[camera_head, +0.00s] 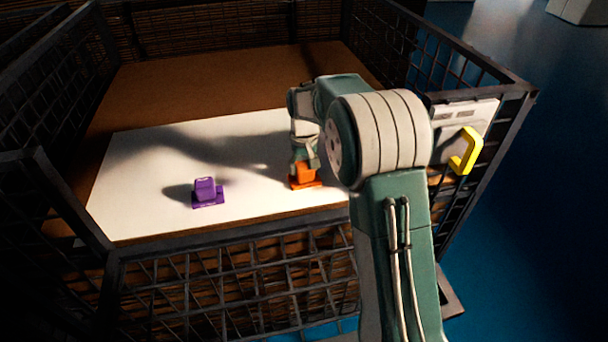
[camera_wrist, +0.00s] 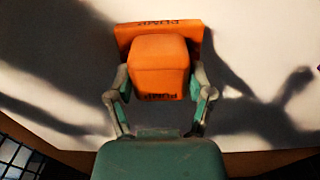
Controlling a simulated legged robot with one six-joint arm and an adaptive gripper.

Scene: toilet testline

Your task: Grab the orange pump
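The orange pump (camera_head: 304,176) stands on the white board toward its right front, with my gripper (camera_head: 305,158) directly above it. In the wrist view the pump (camera_wrist: 159,68) is a block on a wider flat base, both marked "PUMP". My gripper (camera_wrist: 159,76) has one finger on each side of the block. The fingertips are at or very near its sides, and I cannot tell whether they press on it. The pump's base appears to rest on the board.
A purple block of similar shape (camera_head: 205,191) stands on the white board (camera_head: 130,160) to the left. Dark mesh walls (camera_head: 230,285) surround the brown surface. A yellow handle (camera_head: 466,152) is on a panel at the right wall. The board's left part is clear.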

